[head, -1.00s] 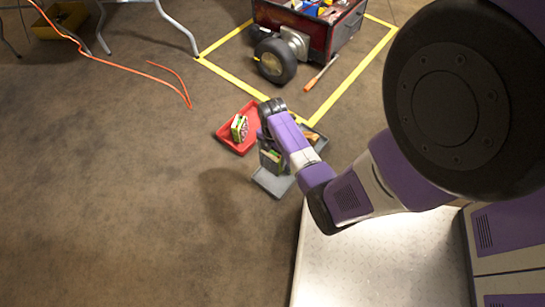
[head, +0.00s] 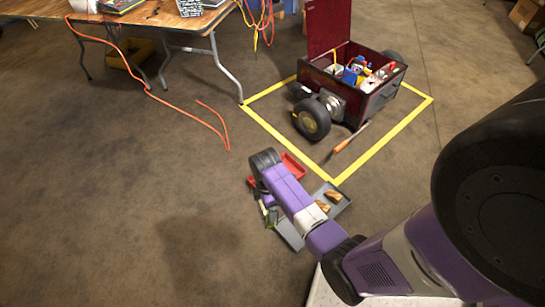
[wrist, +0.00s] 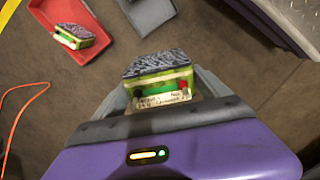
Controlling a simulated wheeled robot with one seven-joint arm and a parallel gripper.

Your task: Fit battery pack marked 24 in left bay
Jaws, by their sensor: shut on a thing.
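My gripper (wrist: 160,85) is shut on a battery pack (wrist: 158,70), green with a dark patterned top, a red and a dark terminal and a small label. I cannot read the marking surely. In the head view my gripper (head: 266,212) is mostly hidden behind my arm, beside the grey tray. A second, similar green pack (wrist: 82,36) lies in the red tray (wrist: 47,12). The dark red cart (head: 378,104) stands with its lid up and coloured parts inside. I cannot tell the left bay among them.
The grey tray (head: 291,235) holds two brown pieces (head: 328,200). Yellow floor tape (head: 385,139) surrounds the cart. A screwdriver (head: 350,138) lies by the wheel (head: 312,118). A table (head: 160,15) and orange cord (head: 205,122) are at the left. The front-left floor is clear.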

